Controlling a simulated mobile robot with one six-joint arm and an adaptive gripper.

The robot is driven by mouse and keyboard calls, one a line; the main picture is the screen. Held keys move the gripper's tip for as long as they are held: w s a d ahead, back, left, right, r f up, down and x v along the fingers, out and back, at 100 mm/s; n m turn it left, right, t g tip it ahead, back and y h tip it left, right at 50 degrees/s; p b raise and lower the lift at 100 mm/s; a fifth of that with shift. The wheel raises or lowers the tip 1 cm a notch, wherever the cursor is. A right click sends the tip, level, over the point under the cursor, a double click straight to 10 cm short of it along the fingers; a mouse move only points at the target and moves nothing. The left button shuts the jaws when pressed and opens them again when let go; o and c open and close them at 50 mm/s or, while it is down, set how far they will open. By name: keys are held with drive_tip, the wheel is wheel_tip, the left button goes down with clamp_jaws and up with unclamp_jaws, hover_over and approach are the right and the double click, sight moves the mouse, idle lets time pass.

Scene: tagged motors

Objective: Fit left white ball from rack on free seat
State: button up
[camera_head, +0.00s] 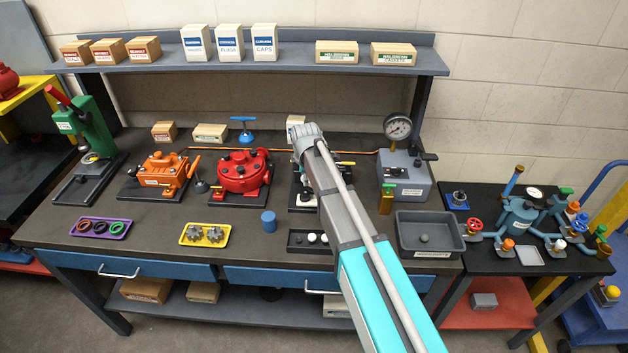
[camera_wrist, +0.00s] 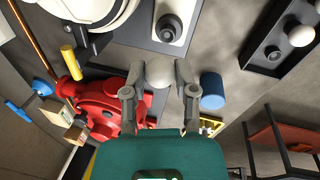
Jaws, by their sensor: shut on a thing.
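My gripper (camera_wrist: 160,90) is shut on a white ball (camera_wrist: 160,73), which sits between its fingertips in the wrist view. Beyond the ball is a pale plate with a round dark-ringed seat (camera_wrist: 170,27), which looks empty; the ball appears apart from it. The black rack (camera_head: 293,248) stands at the front of the bench. In the head view my arm covers the gripper and much of the white machine (camera_head: 298,187).
A red machine (camera_head: 240,175) and a blue cylinder (camera_head: 268,221) stand left of the arm. A grey bin (camera_head: 428,222) and a gauge unit (camera_head: 405,178) are to the right. Trays with rings and gears lie along the left front.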

sight(305, 193)
drive_tip(key=shift+w+a, duration=0.25)
drive_tip(key=shift+a, duration=0.05)
drive_tip(key=shift+d+f, duration=0.1)
drive_tip(key=shift+f, duration=0.15)
drive_tip(key=shift+d+f+b, duration=0.1)
drive_tip(key=shift+f+b, duration=0.15)
drive_tip(key=shift+b, duration=0.25)
drive_tip(key=shift+f+b, duration=1.9)
drive_tip(key=shift+f+b, duration=0.55)
drive_tip(key=o, duration=1)
drive_tip(key=shift+c, duration=0.2)
